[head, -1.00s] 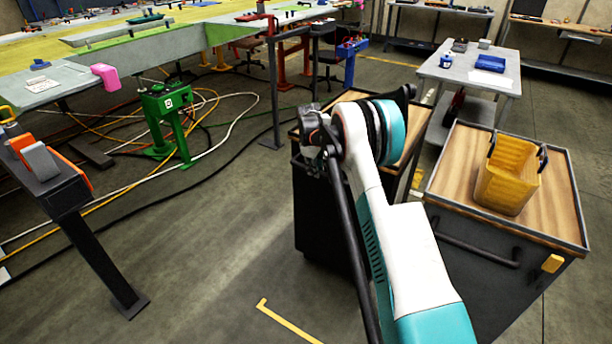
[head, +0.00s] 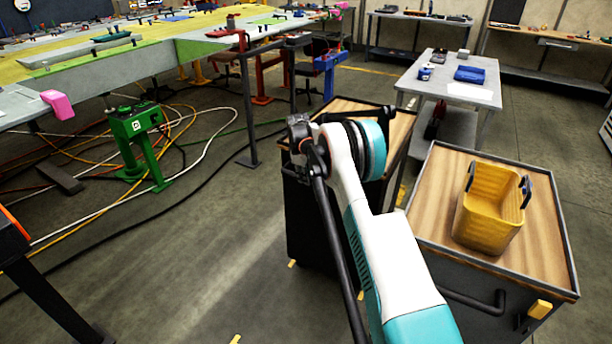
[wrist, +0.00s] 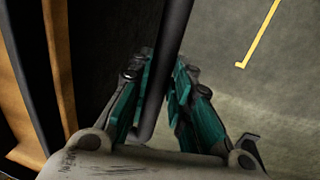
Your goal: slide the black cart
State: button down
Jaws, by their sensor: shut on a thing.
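The black cart (head: 308,225) stands in the middle of the head view, with a wood-coloured top (head: 400,127) inside a dark rim. My arm hides part of its top and front. In the wrist view my gripper (wrist: 165,85) has its teal-padded fingers on both sides of a dark round bar (wrist: 172,45), the cart's handle, and is shut on it. The cart's dark body and brown top edge (wrist: 58,75) show at the left of that view. The head view does not show the fingers.
A second dark cart (head: 425,185) with a yellow bin (head: 490,205) stands close at the right. A grey table (head: 450,83) is behind. A green stand (head: 140,145) and loose cables are at the left. Bare floor (head: 210,250) lies left of the cart; yellow marks (head: 291,263) lie by its base.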

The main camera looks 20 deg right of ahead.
jog(key=shift+w+d+r, duration=0.1)
jog(key=shift+w+d, duration=0.05)
jog(key=shift+d, duration=0.05)
jog(key=c, duration=1.4)
grip_release()
jog(key=shift+d, duration=0.1)
jog(key=shift+c, duration=0.2)
jog(key=shift+a+r, duration=0.2)
jog(key=shift+r, duration=0.25)
notch_tip(320, 180, up, 11)
jog(key=s+a, duration=0.1)
jog(key=shift+s+a+f, duration=0.15)
jog(key=shift+s+a, duration=0.05)
jog(key=shift+a, duration=0.15)
